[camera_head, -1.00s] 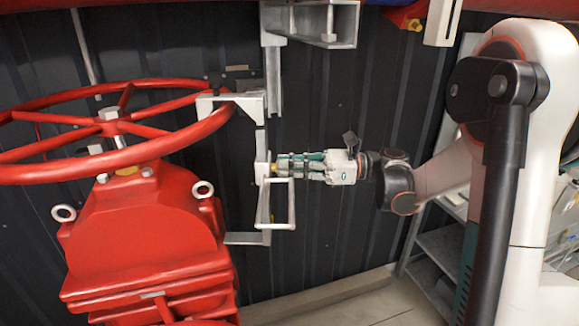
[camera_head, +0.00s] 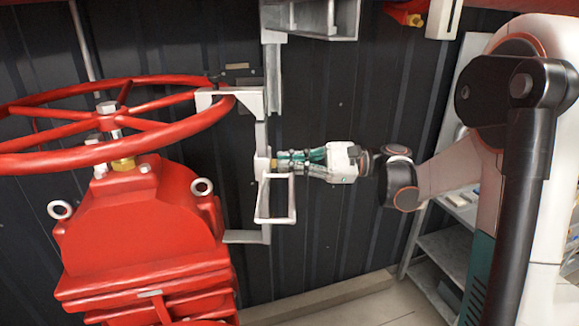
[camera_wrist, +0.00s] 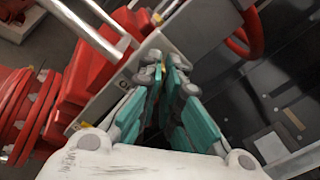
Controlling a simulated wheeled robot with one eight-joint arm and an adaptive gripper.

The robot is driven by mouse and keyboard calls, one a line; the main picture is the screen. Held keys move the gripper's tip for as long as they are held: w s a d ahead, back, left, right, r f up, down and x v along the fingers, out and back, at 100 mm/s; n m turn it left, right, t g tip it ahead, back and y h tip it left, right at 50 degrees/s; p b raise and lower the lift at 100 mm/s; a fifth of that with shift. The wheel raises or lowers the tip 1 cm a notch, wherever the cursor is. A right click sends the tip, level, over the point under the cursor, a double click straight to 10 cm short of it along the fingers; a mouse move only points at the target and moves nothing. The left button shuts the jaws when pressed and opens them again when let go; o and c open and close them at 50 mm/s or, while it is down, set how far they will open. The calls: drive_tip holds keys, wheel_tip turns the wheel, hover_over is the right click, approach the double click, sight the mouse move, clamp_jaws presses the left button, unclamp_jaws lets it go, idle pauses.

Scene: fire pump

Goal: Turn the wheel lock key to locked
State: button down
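The red handwheel (camera_head: 60,143) sits on a red valve body (camera_head: 145,215) at the left of the head view. A grey lock bracket (camera_head: 262,135) stands at the wheel's right, its top arm reaching over the rim. A small brass-coloured key (camera_head: 274,164) sticks out of the bracket's right side. My gripper (camera_head: 280,162) points left at the bracket, with its teal fingers drawn together at the key. In the wrist view my gripper (camera_wrist: 163,68) has its fingertips close together, with a bit of brass between them. The fingers hide most of the key.
A grey loop handle (camera_head: 291,200) juts from the bracket just below my gripper. A metal beam (camera_head: 330,22) is above. The dark ribbed wall (camera_head: 340,225) is close behind. Shelves (camera_head: 440,255) stand at the right, below my arm.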

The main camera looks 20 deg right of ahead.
drive_tip(key=n+b, duration=0.1)
drive_tip(key=n, duration=0.4)
drive_tip(key=n+b, duration=0.1)
drive_tip(key=n, duration=0.5)
drive_tip(key=shift+s+f, duration=0.1)
drive_tip(key=shift+f, duration=0.1)
drive_tip(key=shift+n, duration=0.4)
drive_tip(key=c, duration=1.8)
unclamp_jaws()
drive_tip(key=shift+d, duration=0.1)
drive_tip(key=v, duration=1.2)
